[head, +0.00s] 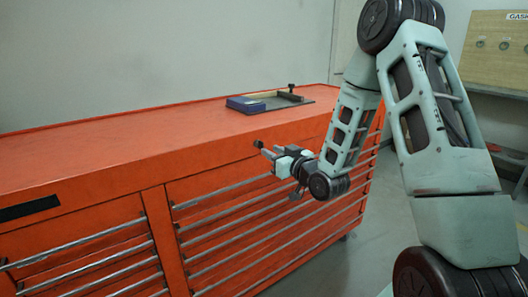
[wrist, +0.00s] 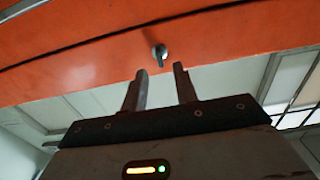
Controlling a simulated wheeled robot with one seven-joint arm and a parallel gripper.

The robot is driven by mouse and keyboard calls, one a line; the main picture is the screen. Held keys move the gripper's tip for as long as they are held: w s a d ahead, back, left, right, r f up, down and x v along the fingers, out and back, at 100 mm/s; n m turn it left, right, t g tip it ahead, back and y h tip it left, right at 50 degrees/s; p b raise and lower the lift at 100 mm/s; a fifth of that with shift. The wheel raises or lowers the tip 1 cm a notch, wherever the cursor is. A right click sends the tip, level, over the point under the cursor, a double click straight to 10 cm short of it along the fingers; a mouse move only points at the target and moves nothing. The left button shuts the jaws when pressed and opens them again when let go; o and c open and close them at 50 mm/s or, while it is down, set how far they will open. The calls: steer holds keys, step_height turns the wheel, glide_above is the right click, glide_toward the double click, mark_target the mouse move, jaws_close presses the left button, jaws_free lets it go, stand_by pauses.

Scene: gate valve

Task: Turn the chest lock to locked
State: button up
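The chest is a long orange tool cabinet (head: 110,180) with metal drawer handles. It fills the top of the wrist view (wrist: 90,65). The chest lock (wrist: 160,53) is a small dark knob on its orange face, with a short lever hanging roughly down in the wrist view. My gripper (wrist: 161,86) is open and empty, its two fingers pointing toward the face. The lock shows just beyond the fingertips, about midway between them, apparently untouched. In the head view my gripper (head: 265,150) is in front of the chest's upper front; I cannot make out the lock there.
A blue and black vise-like tool (head: 265,102) lies on the chest top near the back. A wooden panel (head: 495,50) stands at the far right. Floor is open to the right of the chest; drawer handles (head: 225,190) stick out below my gripper.

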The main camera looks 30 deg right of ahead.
mark_target(263, 146)
steer(key=shift+w+a, duration=0.1)
steer(key=shift+w, duration=2.45)
jaws_close()
